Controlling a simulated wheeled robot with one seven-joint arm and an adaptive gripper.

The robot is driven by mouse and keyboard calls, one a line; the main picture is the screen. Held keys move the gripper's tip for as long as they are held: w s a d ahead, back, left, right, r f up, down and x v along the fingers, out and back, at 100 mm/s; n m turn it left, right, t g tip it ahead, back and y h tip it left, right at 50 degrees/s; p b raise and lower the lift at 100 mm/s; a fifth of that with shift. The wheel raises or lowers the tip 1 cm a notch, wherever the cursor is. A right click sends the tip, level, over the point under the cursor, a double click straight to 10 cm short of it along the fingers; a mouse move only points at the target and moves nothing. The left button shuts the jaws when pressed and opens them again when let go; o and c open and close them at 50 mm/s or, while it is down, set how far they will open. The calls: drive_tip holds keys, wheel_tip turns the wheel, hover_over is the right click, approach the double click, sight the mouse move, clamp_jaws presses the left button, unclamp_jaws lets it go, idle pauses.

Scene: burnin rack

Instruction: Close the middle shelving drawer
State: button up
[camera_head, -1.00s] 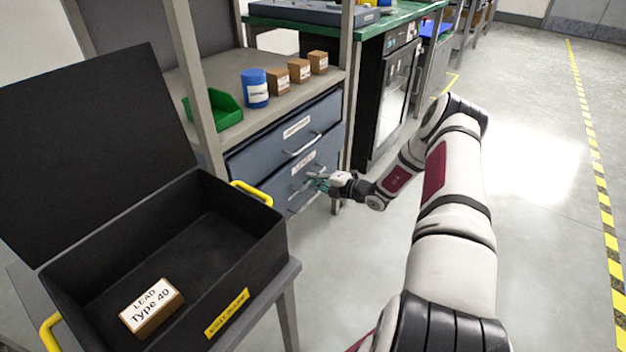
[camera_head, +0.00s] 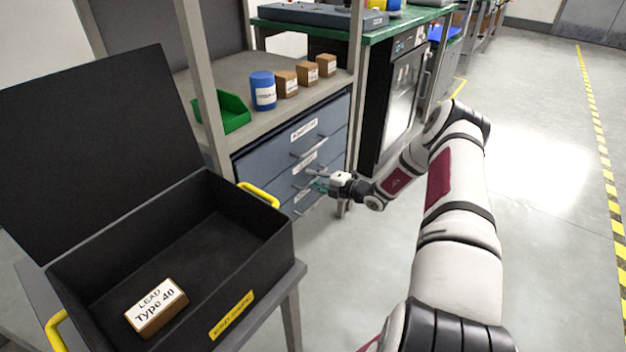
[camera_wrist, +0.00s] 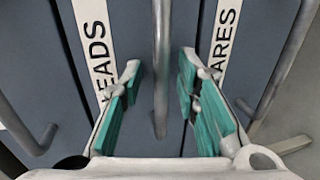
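The middle drawer (camera_head: 299,173) is the grey-blue one in the shelving unit, between a top and a bottom drawer. Its front looks about level with theirs; a small gap cannot be told. In the wrist view, the middle drawer's "LEADS" label (camera_wrist: 97,45) and its bar handle (camera_wrist: 160,65) show. My gripper (camera_head: 317,186) is at this drawer's front. In the wrist view, my gripper (camera_wrist: 160,100) is open, its teal-padded fingers on either side of the handle's end, with visible room between pads and bar.
The top drawer (camera_head: 270,148) looks shut. The bottom drawer (camera_head: 318,197) is partly hidden by my gripper. An open black case (camera_head: 262,245) holding a labelled brown box (camera_head: 155,308) stands in front at left. A green bin (camera_head: 236,118) sits on the shelf. The floor at right is clear.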

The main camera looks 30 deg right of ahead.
drive_tip(key=v, duration=1.1)
drive_tip(key=shift+s, duration=0.35)
drive_tip(key=shift+d, duration=0.1)
